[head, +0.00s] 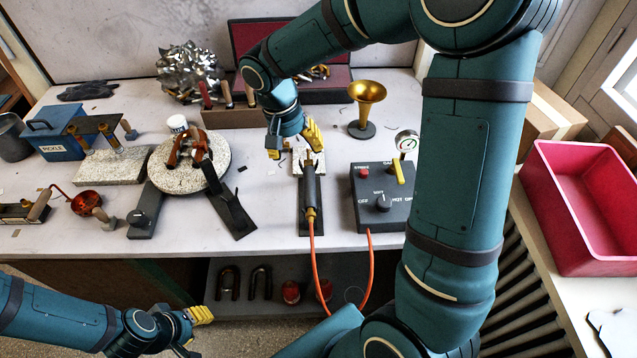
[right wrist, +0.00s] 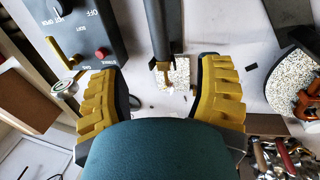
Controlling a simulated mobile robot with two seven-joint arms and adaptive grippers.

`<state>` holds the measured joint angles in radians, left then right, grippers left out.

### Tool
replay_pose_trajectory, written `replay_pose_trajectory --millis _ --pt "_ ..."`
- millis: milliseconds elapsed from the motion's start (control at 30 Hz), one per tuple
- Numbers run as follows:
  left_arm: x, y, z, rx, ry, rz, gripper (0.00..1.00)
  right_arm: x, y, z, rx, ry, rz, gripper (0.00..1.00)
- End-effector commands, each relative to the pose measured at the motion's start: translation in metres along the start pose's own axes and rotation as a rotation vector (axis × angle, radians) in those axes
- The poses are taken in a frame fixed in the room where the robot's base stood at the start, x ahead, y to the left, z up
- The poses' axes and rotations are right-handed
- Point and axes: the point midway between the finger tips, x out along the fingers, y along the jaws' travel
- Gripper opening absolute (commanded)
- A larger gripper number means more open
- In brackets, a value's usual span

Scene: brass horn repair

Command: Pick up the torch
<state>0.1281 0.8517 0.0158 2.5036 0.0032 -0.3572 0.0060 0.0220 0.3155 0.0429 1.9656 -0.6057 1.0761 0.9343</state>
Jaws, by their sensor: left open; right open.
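The torch (head: 311,195) lies on a dark stand on the workbench, its dark handle pointing toward the bench's front edge. An orange hose runs from its brass end down over the edge. In the right wrist view the torch (right wrist: 159,30) shows at the top centre, its tip near a pale speckled block. My right gripper (head: 294,142) is open just beyond the torch's far end; in the right wrist view its yellow fingers (right wrist: 160,100) are spread and empty, apart from the torch. My left gripper (head: 197,330) is open and empty, low in front of the bench.
A control box (head: 381,196) with a gauge stands right of the torch. A brass bell (head: 366,102) stands behind it. A pink bin (head: 560,240) is at far right.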

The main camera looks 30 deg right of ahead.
Motion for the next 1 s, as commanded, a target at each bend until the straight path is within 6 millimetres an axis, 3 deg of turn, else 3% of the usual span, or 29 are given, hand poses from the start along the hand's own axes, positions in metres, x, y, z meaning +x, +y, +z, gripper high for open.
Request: replay_pose_trajectory --millis 167,433,767,1000 --pt "0.007 -0.003 0.002 0.001 -0.003 0.000 0.39 0.021 0.001 -0.001 0.005 0.000 0.004 0.66" --pt "0.015 -0.005 0.005 0.004 -0.011 0.001 0.39 0.070 0.000 0.000 0.003 -0.002 0.003 0.66" --pt "0.018 -0.006 0.007 0.005 -0.015 0.002 0.39 0.092 0.001 0.001 0.003 0.001 0.001 0.66" --pt "0.025 -0.009 0.009 0.006 -0.019 0.002 0.39 0.124 0.003 0.005 0.003 -0.001 0.002 0.66"
